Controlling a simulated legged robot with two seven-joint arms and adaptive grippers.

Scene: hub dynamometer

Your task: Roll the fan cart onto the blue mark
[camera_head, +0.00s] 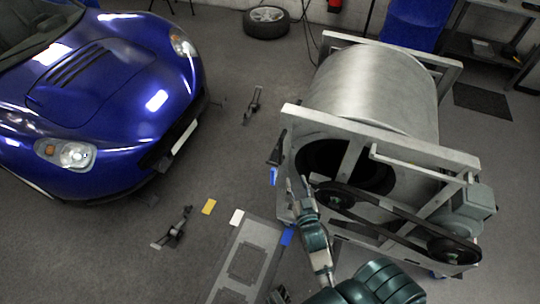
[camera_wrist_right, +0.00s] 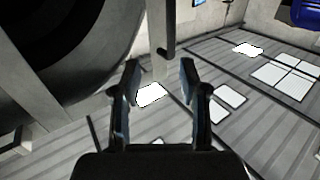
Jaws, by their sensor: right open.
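The fan cart (camera_head: 375,85) is a large silver drum in a pale metal frame, right of centre in the head view. Its dark round opening, belt and motor face me. Two blue patches lie on the floor at its left, one by the frame corner (camera_head: 273,176) and one beside a grey floor plate (camera_head: 287,235). My right gripper (camera_head: 297,184) is open and empty, in front of the frame's left post. In the right wrist view its two fingers (camera_wrist_right: 157,78) are spread, with the dark drum opening (camera_wrist_right: 60,40) at upper left. Contact with the frame cannot be told.
A blue car (camera_head: 100,110) stands at left. Black floor stands (camera_head: 175,230) and (camera_head: 253,105) lie between car and cart. Yellow (camera_head: 209,207) and white (camera_head: 237,217) patches lie near the grey plate (camera_head: 225,290). A wheel (camera_head: 266,22) lies at the back. Floor between is open.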

